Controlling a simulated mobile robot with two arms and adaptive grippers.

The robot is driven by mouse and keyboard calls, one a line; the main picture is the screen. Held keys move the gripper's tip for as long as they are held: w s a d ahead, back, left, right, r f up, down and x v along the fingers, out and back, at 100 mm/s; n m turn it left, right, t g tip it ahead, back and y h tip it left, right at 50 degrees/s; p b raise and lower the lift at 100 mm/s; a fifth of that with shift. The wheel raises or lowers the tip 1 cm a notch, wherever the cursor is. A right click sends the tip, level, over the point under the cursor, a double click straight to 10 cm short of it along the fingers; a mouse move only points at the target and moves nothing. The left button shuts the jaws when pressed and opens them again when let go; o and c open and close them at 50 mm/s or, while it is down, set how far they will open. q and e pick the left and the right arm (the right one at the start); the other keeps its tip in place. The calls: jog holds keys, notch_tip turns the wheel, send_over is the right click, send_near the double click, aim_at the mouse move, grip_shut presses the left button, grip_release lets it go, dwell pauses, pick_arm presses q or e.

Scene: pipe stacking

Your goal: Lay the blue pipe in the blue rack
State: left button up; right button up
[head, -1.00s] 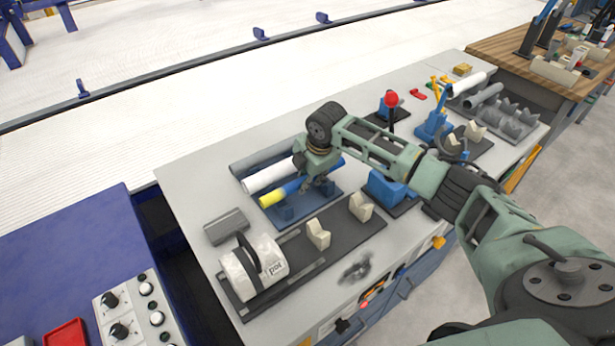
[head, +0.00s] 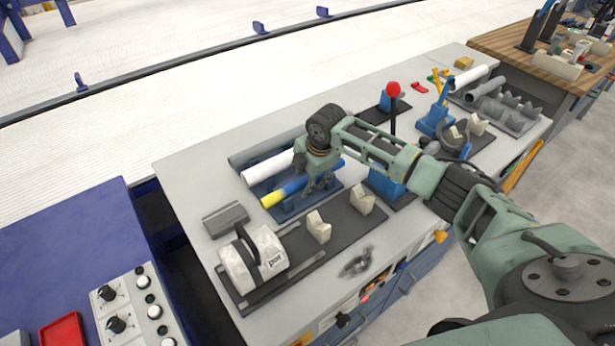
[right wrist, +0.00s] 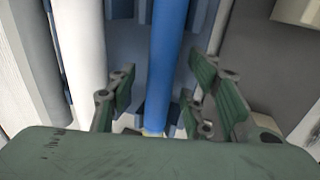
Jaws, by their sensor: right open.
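The blue pipe (head: 296,186) with a yellow end lies along the blue rack (head: 328,202), on the near side of a white pipe. In the right wrist view the blue pipe (right wrist: 168,60) runs between the fingers of my right gripper (right wrist: 165,108). That gripper is open, with one finger pair on each side of the pipe and gaps between. In the head view my right gripper (head: 318,186) points down over the middle of the pipe. The rack's supports under the pipe are partly hidden. My left gripper is not in view.
A white pipe (head: 267,170) and a grey pipe (head: 252,154) lie parallel behind. A white roll (head: 252,262) and cream V-blocks (head: 319,226) stand in front on a dark plate. A red-knobbed lever (head: 393,89) stands to the right.

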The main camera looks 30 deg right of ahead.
jog(key=shift+r, duration=0.25)
jog(key=v, duration=1.1)
jog(key=shift+s+r, duration=0.2)
jog(key=shift+r, duration=0.05)
jog(key=shift+f, duration=0.1)
